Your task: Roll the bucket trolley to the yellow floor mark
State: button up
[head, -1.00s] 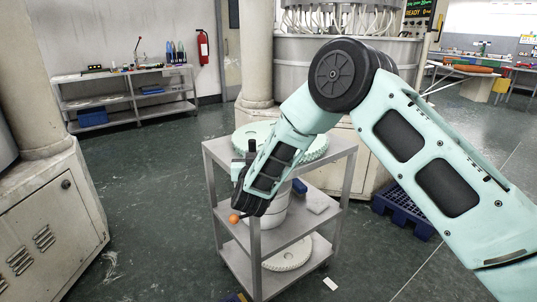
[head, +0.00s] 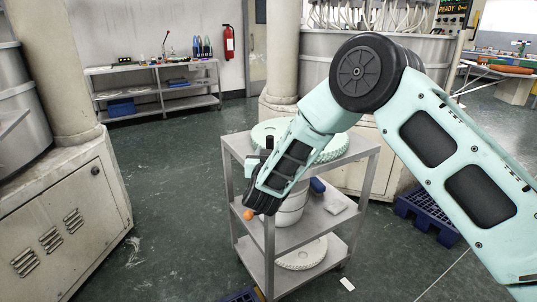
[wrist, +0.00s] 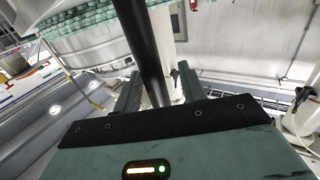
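The grey three-tier trolley (head: 229,185) stands in front of me, mid-view in the head view. Pale bucket-like containers (head: 290,212) sit on its middle shelf, partly behind my arm. Toothed mint-green discs (head: 330,150) lie on its top. My gripper (head: 256,165) is at the trolley's near left side, largely hidden by my wrist. In the wrist view, a black bar (wrist: 145,50) passes between the two fingers of my gripper (wrist: 157,85). A gap shows on the bar's right side; whether the fingers press on it is unclear. I see no clear yellow floor mark.
A beige cabinet (head: 70,225) stands at the left and a blue pallet (head: 428,215) at the right of the trolley. A pillar (head: 285,60) and large machine (head: 320,70) are behind. Open green floor (head: 180,200) lies left of the trolley. An orange ball (head: 248,215) shows beside my wrist.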

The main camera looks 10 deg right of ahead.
jog(key=b+v, duration=0.1)
jog(key=v, duration=1.6)
jog(key=shift+s, duration=0.25)
